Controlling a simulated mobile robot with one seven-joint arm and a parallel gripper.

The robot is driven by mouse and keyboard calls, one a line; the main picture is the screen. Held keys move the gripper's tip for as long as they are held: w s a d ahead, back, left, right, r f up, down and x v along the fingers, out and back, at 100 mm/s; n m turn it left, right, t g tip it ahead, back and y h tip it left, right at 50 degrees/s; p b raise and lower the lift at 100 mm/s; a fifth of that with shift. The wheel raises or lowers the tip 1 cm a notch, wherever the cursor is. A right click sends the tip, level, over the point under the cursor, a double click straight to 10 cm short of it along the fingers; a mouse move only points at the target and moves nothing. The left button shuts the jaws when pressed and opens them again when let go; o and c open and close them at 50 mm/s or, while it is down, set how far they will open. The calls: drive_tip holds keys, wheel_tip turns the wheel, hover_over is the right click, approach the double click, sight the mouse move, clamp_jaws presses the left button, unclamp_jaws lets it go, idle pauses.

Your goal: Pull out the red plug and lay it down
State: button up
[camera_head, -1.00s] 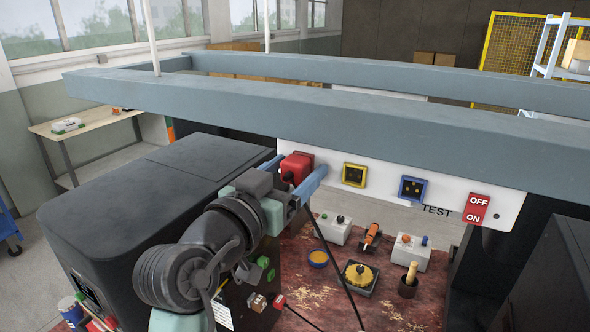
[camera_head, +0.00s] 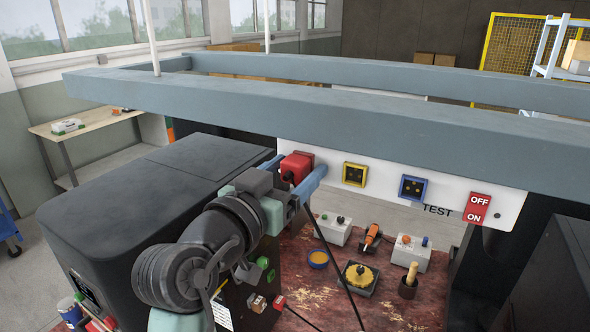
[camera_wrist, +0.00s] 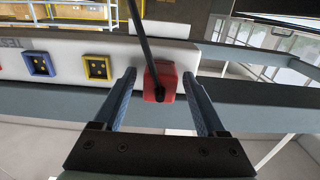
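The red plug (camera_head: 295,168) sits against the left end of the white socket panel (camera_head: 328,169), with a dark cable hanging from it. It also shows in the wrist view (camera_wrist: 160,84), with the cable crossing upward in front of it. My gripper (camera_head: 298,176) is at the plug, with one blue finger on each side. In the wrist view my gripper (camera_wrist: 159,88) is open, and a gap shows between each finger and the plug. The socket behind the plug is hidden.
A yellow socket (camera_head: 354,174), a blue socket (camera_head: 413,188) and a red OFF/ON switch (camera_head: 478,208) are on the panel. A grey beam (camera_head: 330,110) runs close above. Below, the worn red bench top (camera_head: 400,310) holds several small items. A dark cabinet (camera_head: 130,200) stands left.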

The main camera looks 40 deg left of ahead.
sight(290, 176)
clamp_jaws()
drive_tip(key=shift+s+f, duration=0.1)
drive_tip(key=shift+s, duration=0.05)
idle(0.4)
drive_tip(key=shift+s, duration=0.15)
drive_tip(key=shift+v, duration=2.75)
